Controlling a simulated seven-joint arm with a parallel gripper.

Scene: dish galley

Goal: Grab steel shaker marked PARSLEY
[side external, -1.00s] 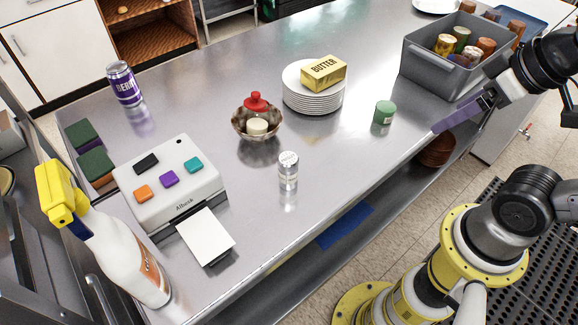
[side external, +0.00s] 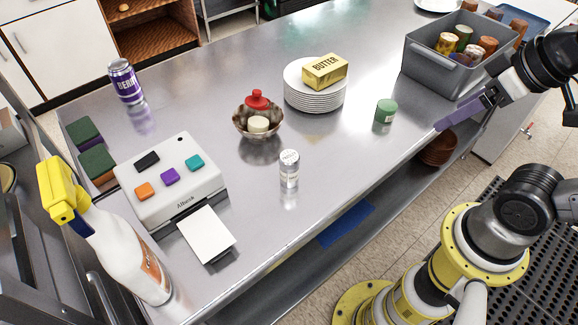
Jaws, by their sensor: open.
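A small steel shaker (side external: 289,170) stands upright near the front middle of the steel counter (side external: 345,150). Its label is too small to read. My gripper (side external: 441,126) is at the right, over the counter's front edge, with purple fingers pointing left. It is open, though the gap between the fingers is hard to see from this side. It is well to the right of the shaker and holds nothing visible.
A green-lidded jar (side external: 385,110) stands between shaker and gripper. A plate stack (side external: 314,98) bears a butter box (side external: 325,71). A bowl (side external: 257,122) and label printer (side external: 172,185) stand left; a grey bin (side external: 425,75) holds several jars. The counter around the shaker is clear.

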